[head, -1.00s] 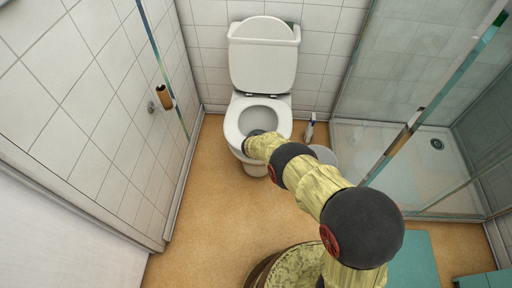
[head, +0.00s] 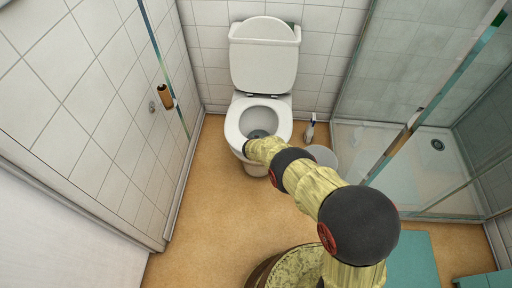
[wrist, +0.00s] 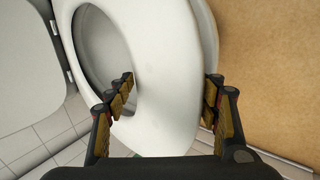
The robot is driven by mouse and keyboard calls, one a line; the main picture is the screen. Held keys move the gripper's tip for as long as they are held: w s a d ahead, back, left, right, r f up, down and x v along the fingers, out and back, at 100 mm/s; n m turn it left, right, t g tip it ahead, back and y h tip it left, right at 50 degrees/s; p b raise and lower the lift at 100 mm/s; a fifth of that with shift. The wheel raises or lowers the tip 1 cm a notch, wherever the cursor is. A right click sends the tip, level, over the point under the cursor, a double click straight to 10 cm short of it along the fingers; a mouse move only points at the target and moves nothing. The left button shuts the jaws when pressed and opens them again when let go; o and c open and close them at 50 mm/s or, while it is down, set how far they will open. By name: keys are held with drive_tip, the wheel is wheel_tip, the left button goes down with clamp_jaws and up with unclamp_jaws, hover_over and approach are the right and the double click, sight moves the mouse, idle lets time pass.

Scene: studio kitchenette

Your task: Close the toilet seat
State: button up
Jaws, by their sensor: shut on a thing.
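The white toilet (head: 234,118) stands against the back wall in the head view. Its seat ring (wrist: 160,45) lies flat over the bowl, with the opening showing. A white upright panel (head: 262,68), apparently the raised lid in front of the tank, stands behind the ring; part of it shows at the left of the wrist view (wrist: 22,60). My gripper (wrist: 170,82) is shut on the front part of the seat ring, one finger inside the opening and one outside the rim. In the head view my arm mostly hides the gripper and the front of the bowl.
A toilet brush or bottle (head: 310,128) and a pale bin (head: 323,155) stand right of the toilet. The glass shower (head: 400,150) is at the right, the tiled wall (head: 80,110) at the left. The floor (head: 205,200) left of the toilet is clear.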

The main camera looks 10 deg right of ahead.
drive_tip(key=shift+v, duration=5.95)
drive_tip(key=shift+c, duration=0.3)
drive_tip(key=shift+s+f, duration=0.1)
drive_tip(key=s+d+r+m+g+h, duration=0.1)
drive_tip(key=s+d+m+g+h, duration=0.2)
drive_tip(key=s+d, duration=0.45)
drive_tip(key=s+d+r+m+y+p, duration=0.1)
drive_tip(key=s+r+m, duration=0.3)
drive_tip(key=s+r, duration=0.5)
drive_tip(key=s+d+r+m+t+y+p, duration=0.1)
drive_tip(key=s+r, duration=0.8)
drive_tip(key=r, duration=1.6)
drive_tip(key=s+d+r+m+y+p, duration=0.2)
drive_tip(key=s+r+m+p, duration=0.3)
drive_tip(key=r, duration=1.3)
drive_tip(key=s+d+m, duration=0.1)
drive_tip(key=s+m, duration=0.1)
drive_tip(key=s, duration=0.2)
drive_tip(key=shift+s+m+t, duration=0.3)
drive_tip(key=shift+s+m, duration=0.1)
